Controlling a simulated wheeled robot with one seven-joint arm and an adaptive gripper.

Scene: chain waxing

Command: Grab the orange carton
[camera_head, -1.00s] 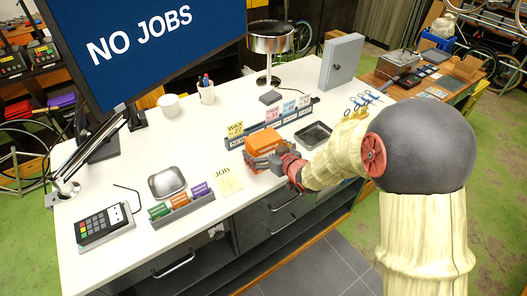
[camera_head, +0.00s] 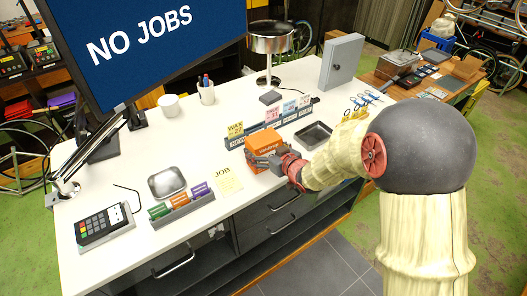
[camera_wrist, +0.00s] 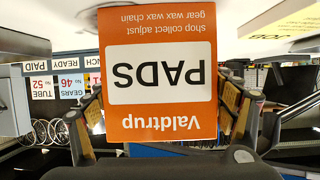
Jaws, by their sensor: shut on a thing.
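The orange carton (camera_head: 265,140) is at the front of the white counter, before the row of upright cards. My gripper (camera_head: 268,158) reaches it from the right and is shut on it. In the wrist view the carton (camera_wrist: 160,75) fills the middle, its "Valdtrup PADS" label upside down, between the two fingers (camera_wrist: 158,120). The carton's lower part is partly hidden by the fingers in the head view. I cannot tell whether it touches the counter.
A dark card rack (camera_head: 275,124) stands close behind the carton. An empty dark tray (camera_head: 313,135) is to its right. A yellow note (camera_head: 229,180) and a rack of coloured packets (camera_head: 181,208) lie to its left.

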